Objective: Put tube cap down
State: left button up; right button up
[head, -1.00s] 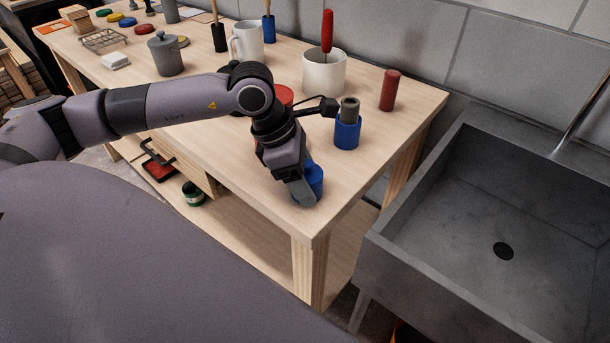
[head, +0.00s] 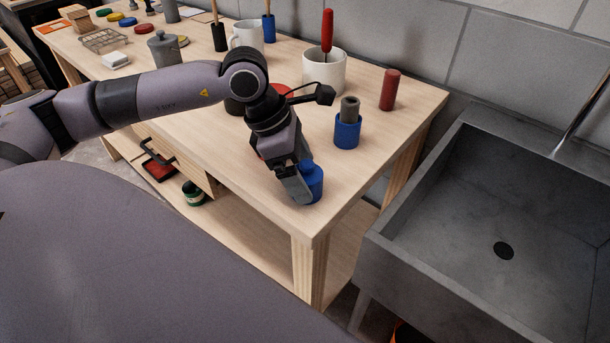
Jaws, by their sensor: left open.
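A blue cap-like piece (head: 314,184) with a narrower top stands on the table near its front right corner. I take it to be the tube cap. My left gripper (head: 299,194) points down at its left side and is open. A grey finger overlaps the piece's left edge; I cannot tell whether it touches. The other finger is mostly hidden. A grey tube (head: 349,109) stands upright in a blue cup (head: 347,132) behind and to the right. My right gripper is not in view.
A red cylinder (head: 390,90) and a white pot (head: 324,74) with a red-handled tool stand further back. A red thing behind my wrist is partly hidden. The table's (head: 370,178) right edge is close, with a grey sink (head: 480,215) beyond it.

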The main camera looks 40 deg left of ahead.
pick_arm(q)
jog(key=v, duration=1)
jog(key=shift+s+f, duration=0.1)
jog(key=shift+s, duration=0.05)
